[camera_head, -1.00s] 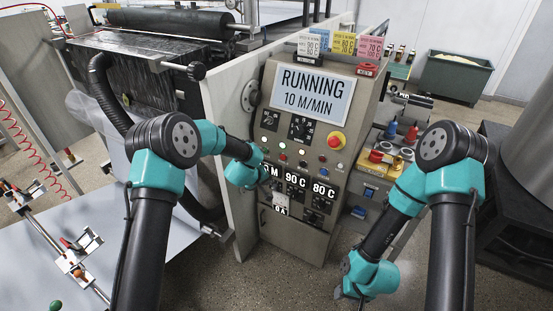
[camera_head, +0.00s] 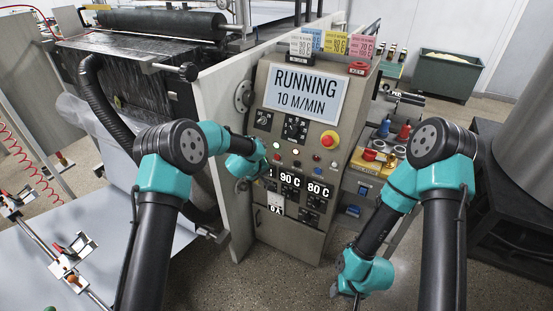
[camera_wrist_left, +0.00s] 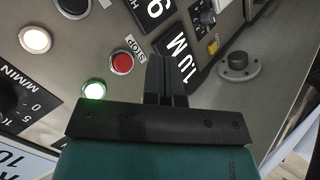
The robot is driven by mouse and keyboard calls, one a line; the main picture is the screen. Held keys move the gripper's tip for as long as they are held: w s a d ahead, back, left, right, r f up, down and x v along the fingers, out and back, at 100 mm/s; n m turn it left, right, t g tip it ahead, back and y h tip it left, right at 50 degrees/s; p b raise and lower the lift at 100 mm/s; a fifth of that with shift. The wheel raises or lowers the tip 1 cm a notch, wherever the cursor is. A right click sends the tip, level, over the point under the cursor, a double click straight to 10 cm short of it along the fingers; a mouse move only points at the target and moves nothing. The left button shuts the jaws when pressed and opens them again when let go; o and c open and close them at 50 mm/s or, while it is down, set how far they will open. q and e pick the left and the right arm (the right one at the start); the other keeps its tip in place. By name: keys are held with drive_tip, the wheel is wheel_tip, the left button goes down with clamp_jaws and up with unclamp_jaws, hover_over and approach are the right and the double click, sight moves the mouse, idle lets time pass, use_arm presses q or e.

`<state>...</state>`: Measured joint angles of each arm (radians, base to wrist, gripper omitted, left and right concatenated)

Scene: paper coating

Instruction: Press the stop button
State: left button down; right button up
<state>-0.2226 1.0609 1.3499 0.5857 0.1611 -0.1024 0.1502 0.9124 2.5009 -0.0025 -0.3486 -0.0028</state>
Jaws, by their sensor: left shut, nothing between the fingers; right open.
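The stop button is a red round button with a STOP label. It shows in the left wrist view (camera_wrist_left: 121,62), beside my left gripper's fingers, and on the control panel in the head view (camera_head: 277,157). My left gripper (camera_head: 266,163) is shut and empty, just left of and below the button in the head view. Its closed fingers also show in the left wrist view (camera_wrist_left: 167,80), with a visible sideways gap to the button. I cannot tell their distance from the panel. My right gripper (camera_head: 344,290) hangs low, open and empty, right of the panel.
A lit green button (camera_wrist_left: 94,90) and a lit white one (camera_wrist_left: 37,40) are near the stop button. The display (camera_head: 298,92) reads RUNNING 10 M/MIN. A red emergency knob (camera_head: 329,141) sits upper right. A grey side plate (camera_head: 222,110) stands left of the panel.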

use_arm(q)
drive_tip(key=shift+w+d, duration=0.5)
drive_tip(key=shift+w, duration=0.3)
drive_tip(key=shift+w+d, duration=0.45)
drive_tip(key=shift+w, duration=0.35)
drive_tip(key=shift+w+d, duration=0.5)
drive_tip(key=shift+w, duration=0.4)
drive_tip(key=shift+w+d, duration=0.2)
drive_tip(key=shift+w, duration=0.1)
drive_tip(key=shift+w+d, duration=0.2)
drive_tip(key=shift+w, duration=0.1)
idle(1.0)
idle(0.3)
drive_tip(key=shift+s+a, duration=0.45)
drive_tip(key=shift+s, duration=0.25)
drive_tip(key=s, duration=0.1)
drive_tip(key=s+a, duration=0.1)
drive_tip(key=s, duration=0.1)
drive_tip(key=s+a, duration=0.1)
drive_tip(key=shift+s+a, duration=0.15)
drive_tip(key=shift+a, duration=0.1)
